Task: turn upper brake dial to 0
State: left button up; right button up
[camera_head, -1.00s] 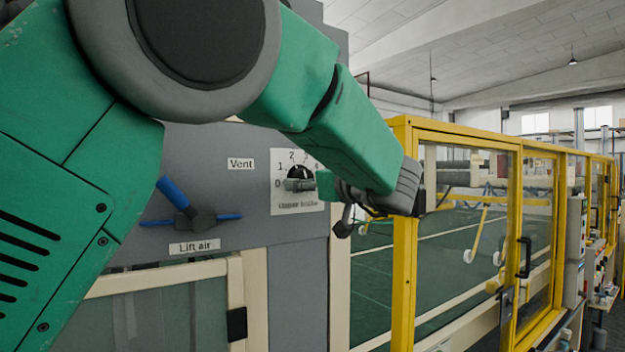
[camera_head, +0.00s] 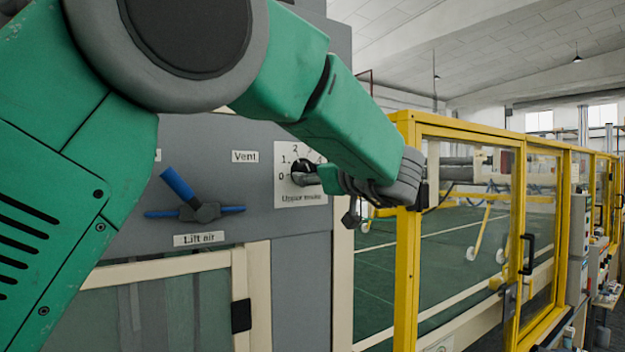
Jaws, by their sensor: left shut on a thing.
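The upper brake dial (camera_head: 301,168) is a black round knob on a white scale plate (camera_head: 287,201) marked with numbers, 0 at its left and 1 and 2 above. The plate sits on the grey panel. My left arm reaches across from the left, and my left gripper (camera_head: 312,179) is at the dial, shut on it. The fingers and wrist hide the lower and right part of the knob, so I cannot read exactly where it points. My right gripper is not in view.
On the grey panel (camera_head: 255,215) left of the dial are a blue-handled lift air valve (camera_head: 203,213) and a Vent label (camera_head: 244,157). A yellow-framed glass guard (camera_head: 406,240) stands close to the right of my wrist.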

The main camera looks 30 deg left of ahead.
pick_arm(q)
jog(key=shift+w+n+b, duration=0.15)
jog(key=shift+n+b, duration=5.65)
jog(key=shift+n, duration=1.2)
jog(key=o, duration=1.1)
jog(key=shift+w, duration=0.1)
jog(key=shift+o, duration=0.2)
